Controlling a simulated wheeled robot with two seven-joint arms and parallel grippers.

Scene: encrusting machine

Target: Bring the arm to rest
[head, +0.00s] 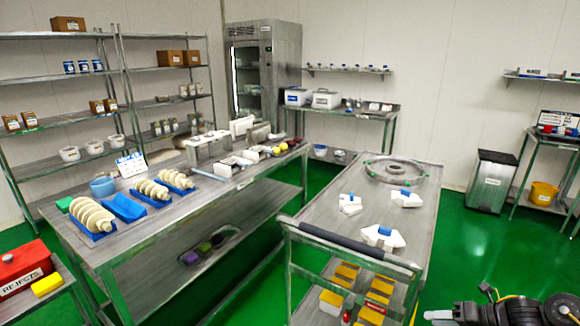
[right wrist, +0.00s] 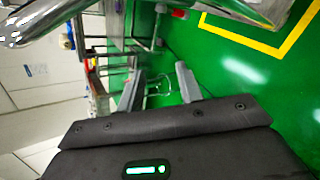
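My right gripper (head: 438,316) shows at the bottom right corner of the head view, with its dark wrist and arm reaching in from the right edge. It is beside the right end of the metal cart and clear of everything on it. In the right wrist view its two grey fingers (right wrist: 159,86) stand apart with nothing between them, and green floor shows behind. My left gripper is not in view.
A metal cart (head: 320,212) with white blocks (head: 407,199) and a round ring fixture (head: 396,168) stands in the middle. A long worktable (head: 135,240) is at left. A grey bin (head: 491,181) stands at back right. Green floor is open at right.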

